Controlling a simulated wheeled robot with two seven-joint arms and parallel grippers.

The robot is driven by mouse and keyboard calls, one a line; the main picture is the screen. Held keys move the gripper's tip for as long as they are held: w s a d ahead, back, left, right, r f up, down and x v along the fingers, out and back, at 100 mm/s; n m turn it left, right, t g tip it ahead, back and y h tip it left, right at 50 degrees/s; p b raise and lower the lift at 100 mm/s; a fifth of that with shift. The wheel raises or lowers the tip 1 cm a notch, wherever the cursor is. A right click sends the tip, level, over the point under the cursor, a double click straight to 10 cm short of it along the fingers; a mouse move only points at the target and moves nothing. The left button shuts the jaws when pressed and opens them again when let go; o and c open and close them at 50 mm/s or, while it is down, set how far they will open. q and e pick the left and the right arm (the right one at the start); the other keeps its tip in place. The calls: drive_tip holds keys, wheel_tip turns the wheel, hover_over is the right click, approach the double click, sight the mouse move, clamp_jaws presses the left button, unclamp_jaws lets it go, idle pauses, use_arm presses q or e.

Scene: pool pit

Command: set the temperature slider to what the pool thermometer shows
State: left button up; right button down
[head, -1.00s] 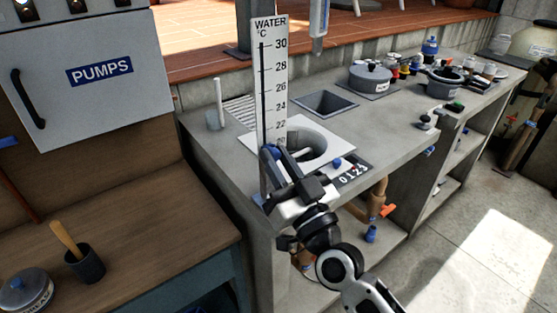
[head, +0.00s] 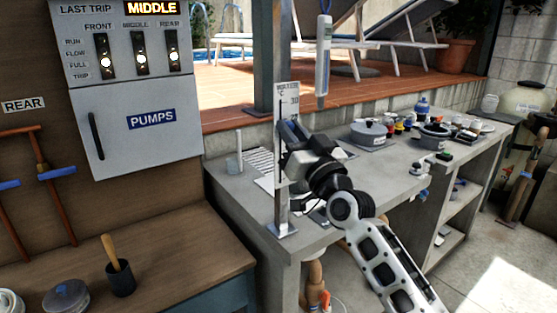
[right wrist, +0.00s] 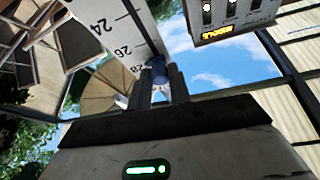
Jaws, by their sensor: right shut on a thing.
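The temperature scale (head: 289,91) is a tall white plate marked WATER °C, standing on the near end of the concrete counter. Its 30 shows in the head view; 24, 26 and 28 show in the right wrist view (right wrist: 117,40). My right gripper (head: 287,131) is at the upper part of the scale, a little below 30, and hides the marks beside it. In the right wrist view its fingers are shut on the blue slider knob (right wrist: 157,64), near 28. The pool thermometer (head: 323,62) hangs to the right of the scale; its reading is too small to tell. My left gripper is out of view.
The grey pumps cabinet (head: 135,127) is on the left, above a wooden bench (head: 185,245). A post (head: 270,60) stands behind the scale. Pots and small bottles (head: 371,132) stand farther along the counter.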

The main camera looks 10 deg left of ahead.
drive_tip(key=shift+r, duration=0.35)
drive_tip(key=c, duration=1.3)
unclamp_jaws()
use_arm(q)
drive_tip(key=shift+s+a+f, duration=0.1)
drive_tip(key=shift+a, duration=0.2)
use_arm(e)
drive_tip(key=shift+s+d+f, duration=0.3)
drive_tip(key=shift+s, duration=0.05)
use_arm(q)
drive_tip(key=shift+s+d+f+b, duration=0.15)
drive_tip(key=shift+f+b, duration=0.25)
drive_tip(key=shift+b, duration=0.65)
use_arm(e)
drive_tip(key=v, duration=1.5)
